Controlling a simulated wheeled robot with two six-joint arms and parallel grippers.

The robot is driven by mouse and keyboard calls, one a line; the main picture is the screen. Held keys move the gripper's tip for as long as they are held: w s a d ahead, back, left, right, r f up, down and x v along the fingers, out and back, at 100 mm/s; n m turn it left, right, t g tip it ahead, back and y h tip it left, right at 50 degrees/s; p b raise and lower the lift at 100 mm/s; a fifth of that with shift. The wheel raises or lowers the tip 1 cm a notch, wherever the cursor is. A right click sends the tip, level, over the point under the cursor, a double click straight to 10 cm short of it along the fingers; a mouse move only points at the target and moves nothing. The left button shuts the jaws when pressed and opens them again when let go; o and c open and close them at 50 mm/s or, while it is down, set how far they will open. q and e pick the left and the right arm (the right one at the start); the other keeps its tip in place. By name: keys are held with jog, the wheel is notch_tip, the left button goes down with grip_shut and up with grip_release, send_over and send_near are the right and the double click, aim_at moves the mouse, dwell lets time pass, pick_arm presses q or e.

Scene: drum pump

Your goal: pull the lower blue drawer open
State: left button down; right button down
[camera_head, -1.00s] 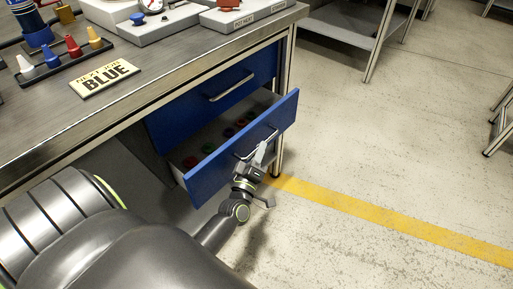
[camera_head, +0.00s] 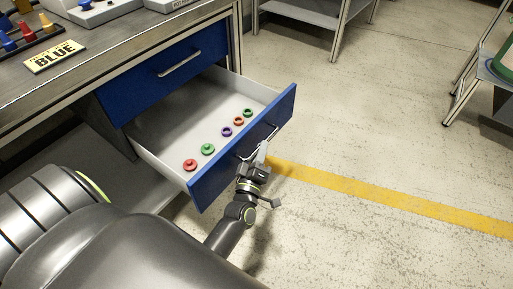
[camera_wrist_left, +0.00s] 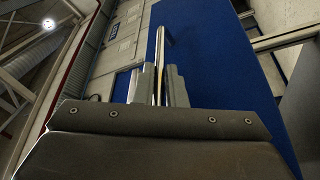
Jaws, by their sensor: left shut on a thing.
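The lower blue drawer (camera_head: 215,178) stands well out from the bench in the head view. Several small round caps (camera_head: 208,149) in red, green, purple and orange lie in a row on its pale floor. My left gripper (camera_head: 262,153) is shut on the metal bar handle (camera_head: 250,152) at the drawer's front. In the left wrist view the fingers (camera_wrist_left: 158,85) close around the bar (camera_wrist_left: 160,50), with the blue front behind. My right gripper is out of view.
The upper blue drawer (camera_head: 165,75) is shut under the metal bench top (camera_head: 95,75). A sign reading BLUE (camera_head: 54,57) and colored pieces stand on the bench.

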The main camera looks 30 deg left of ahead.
pick_arm(q)
jog(key=shift+d, duration=0.15)
jog(key=c, duration=1.5)
grip_release()
